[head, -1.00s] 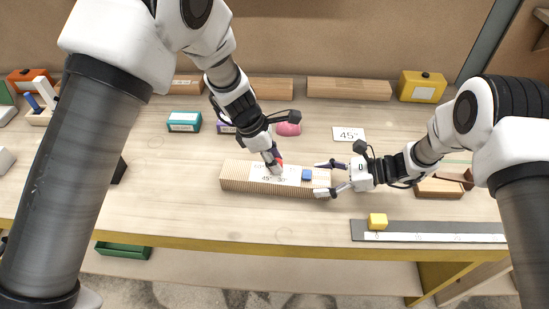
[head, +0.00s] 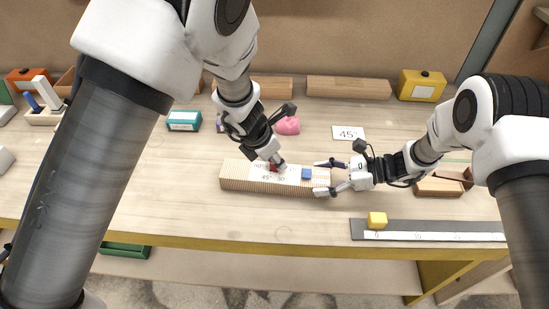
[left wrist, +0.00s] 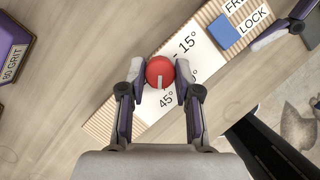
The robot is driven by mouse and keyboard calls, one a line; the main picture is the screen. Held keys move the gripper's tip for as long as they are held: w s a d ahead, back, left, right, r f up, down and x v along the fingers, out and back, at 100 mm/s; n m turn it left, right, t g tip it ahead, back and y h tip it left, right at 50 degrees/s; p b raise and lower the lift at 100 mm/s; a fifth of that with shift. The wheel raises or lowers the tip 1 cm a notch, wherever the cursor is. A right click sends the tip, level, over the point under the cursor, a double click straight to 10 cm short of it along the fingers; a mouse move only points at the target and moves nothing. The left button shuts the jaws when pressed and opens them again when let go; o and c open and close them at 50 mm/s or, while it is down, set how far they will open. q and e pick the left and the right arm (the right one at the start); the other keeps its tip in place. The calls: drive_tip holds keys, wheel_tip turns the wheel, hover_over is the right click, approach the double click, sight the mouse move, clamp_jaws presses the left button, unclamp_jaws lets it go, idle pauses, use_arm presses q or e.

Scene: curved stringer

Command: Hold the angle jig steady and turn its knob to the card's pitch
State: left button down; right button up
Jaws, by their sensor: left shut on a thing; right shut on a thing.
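The angle jig (head: 240,185) is a long ribbed wooden block lying on the bench, with a white scale plate, a red knob and a blue slider (head: 306,174). My left gripper (head: 275,166) comes down on the knob (left wrist: 160,72); in the left wrist view its fingers close on the knob from both sides. The knob's white mark points down, towards the 45° label (left wrist: 167,98); the exact setting is hard to read. The blue slider sits beside the FREE and LOCK labels. My right gripper (head: 325,178) is shut on the jig's right end. The card (head: 348,133) reads 45°.
A grey rail with a yellow block (head: 377,220) lies at the front right. A teal box (head: 183,121), a purple box marked 80 GRIT (left wrist: 12,45) and a pink lump (head: 288,126) stand behind the jig. Wooden bars (head: 348,88) line the back.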

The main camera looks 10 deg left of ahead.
idle(0.4)
use_arm(q)
drive_tip(key=c, duration=0.8)
unclamp_jaws()
drive_tip(key=shift+r, duration=0.1)
drive_tip(key=v, duration=1.1)
drive_tip(key=shift+s+a+r, duration=0.1)
drive_tip(key=shift+s+r, duration=0.05)
drive_tip(key=shift+r, duration=0.15)
